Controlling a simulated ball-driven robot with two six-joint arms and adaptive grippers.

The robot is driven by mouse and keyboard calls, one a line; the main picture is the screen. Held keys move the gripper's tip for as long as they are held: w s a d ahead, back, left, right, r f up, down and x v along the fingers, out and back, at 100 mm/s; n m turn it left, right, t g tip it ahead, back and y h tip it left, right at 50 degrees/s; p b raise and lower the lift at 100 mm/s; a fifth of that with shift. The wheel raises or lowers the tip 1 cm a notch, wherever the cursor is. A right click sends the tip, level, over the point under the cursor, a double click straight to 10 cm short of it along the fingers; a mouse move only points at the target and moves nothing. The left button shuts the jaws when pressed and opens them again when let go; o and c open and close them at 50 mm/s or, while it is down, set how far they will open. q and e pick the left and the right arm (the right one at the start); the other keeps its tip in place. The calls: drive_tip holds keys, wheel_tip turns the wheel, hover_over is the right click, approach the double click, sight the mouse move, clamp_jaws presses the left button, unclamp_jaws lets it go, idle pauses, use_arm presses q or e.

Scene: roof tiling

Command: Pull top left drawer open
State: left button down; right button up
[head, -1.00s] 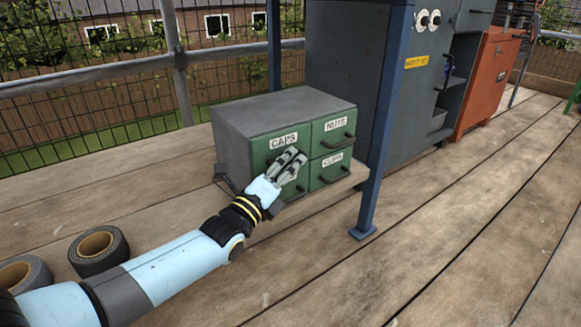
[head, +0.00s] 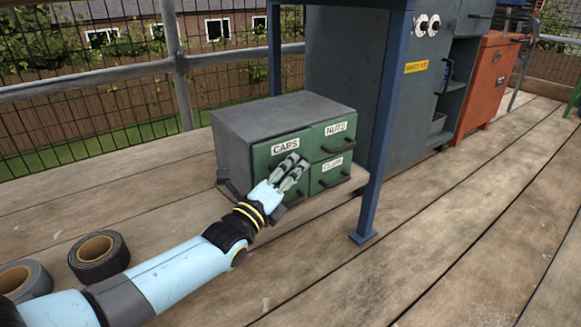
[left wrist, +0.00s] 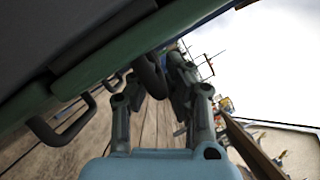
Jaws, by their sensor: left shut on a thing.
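The grey cabinet (head: 232,151) has green drawer fronts. The top left drawer (head: 262,155) is labelled CAPS. My left gripper (head: 292,170) is at the lower right of this drawer's front, its fingers covering the handle in the head view. In the left wrist view a dark curved handle (left wrist: 150,75) lies between the fingers of my left gripper (left wrist: 152,92), which is shut on it. The drawer front looks close to flush with its neighbours; a small gap behind it cannot be ruled out. My right gripper is not in view.
The NUTS drawer (head: 333,142) and the drawer below it (head: 329,175) look shut, with dark handles. A blue post (head: 372,190) stands just right of the cabinet. Tape rolls (head: 99,257) lie at the lower left.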

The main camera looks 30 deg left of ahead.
use_arm(q)
drive_tip(key=s+d+p, duration=0.2)
drive_tip(key=s+d, duration=0.3)
drive_tip(key=d, duration=0.6)
drive_tip(key=shift+d+p, duration=0.35)
drive_tip(key=shift+d, duration=0.05)
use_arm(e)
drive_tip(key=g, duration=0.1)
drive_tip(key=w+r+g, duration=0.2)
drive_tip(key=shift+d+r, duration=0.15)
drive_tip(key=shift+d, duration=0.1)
use_arm(q)
drive_tip(key=c, duration=1.6)
unclamp_jaws()
drive_tip(key=shift+c, duration=0.2)
drive_tip(key=v, duration=1.2)
drive_tip(key=shift+f, duration=0.1)
